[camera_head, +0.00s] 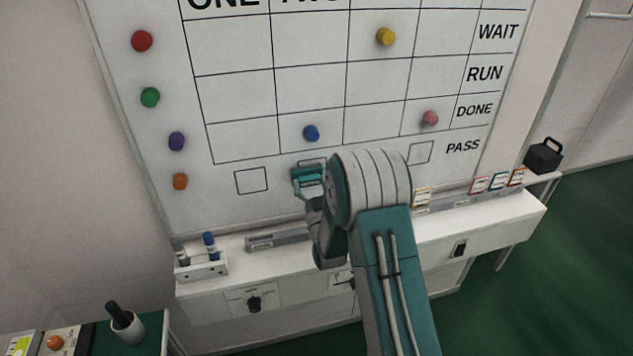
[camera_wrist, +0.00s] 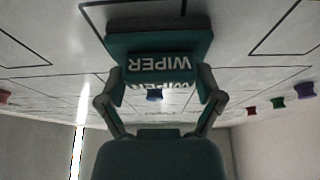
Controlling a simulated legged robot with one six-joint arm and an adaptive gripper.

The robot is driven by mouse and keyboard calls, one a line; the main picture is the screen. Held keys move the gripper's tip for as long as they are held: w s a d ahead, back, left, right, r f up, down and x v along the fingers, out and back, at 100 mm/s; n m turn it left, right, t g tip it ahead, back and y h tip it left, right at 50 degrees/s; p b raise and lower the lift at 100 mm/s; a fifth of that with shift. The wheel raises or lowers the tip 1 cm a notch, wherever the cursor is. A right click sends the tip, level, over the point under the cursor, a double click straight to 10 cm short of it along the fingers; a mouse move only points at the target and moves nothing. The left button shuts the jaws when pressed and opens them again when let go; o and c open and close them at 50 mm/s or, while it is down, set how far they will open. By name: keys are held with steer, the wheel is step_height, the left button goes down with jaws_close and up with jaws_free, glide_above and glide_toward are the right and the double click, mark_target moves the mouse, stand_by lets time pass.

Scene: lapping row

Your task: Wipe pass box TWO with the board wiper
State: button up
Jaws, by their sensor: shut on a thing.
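The whiteboard (camera_head: 225,110) carries a grid with columns headed ONE and TWO and a PASS row of small boxes. Pass box TWO (camera_head: 312,161) shows only its upper outline; the wiper and my arm hide the rest. The teal board wiper (camera_head: 305,175) is at that box, below the blue magnet. My gripper (camera_head: 311,196) is shut on it. In the wrist view the wiper (camera_wrist: 160,45) sits between my fingers (camera_wrist: 160,88), its dark pad (camera_wrist: 158,25) facing the board. Whether the pad touches the board, and any marks beneath it, I cannot tell.
Pass box ONE (camera_head: 251,180) looks empty at left. Magnets dot the board, including a blue one (camera_head: 311,133) and a pink one (camera_head: 430,118).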

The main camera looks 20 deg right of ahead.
steer(key=shift+a, duration=1.1)
steer(key=shift+s, duration=0.15)
steer(key=shift+s, duration=2.9)
steer(key=shift+s, duration=0.1)
steer(key=s, duration=0.2)
steer(key=shift+s, duration=0.4)
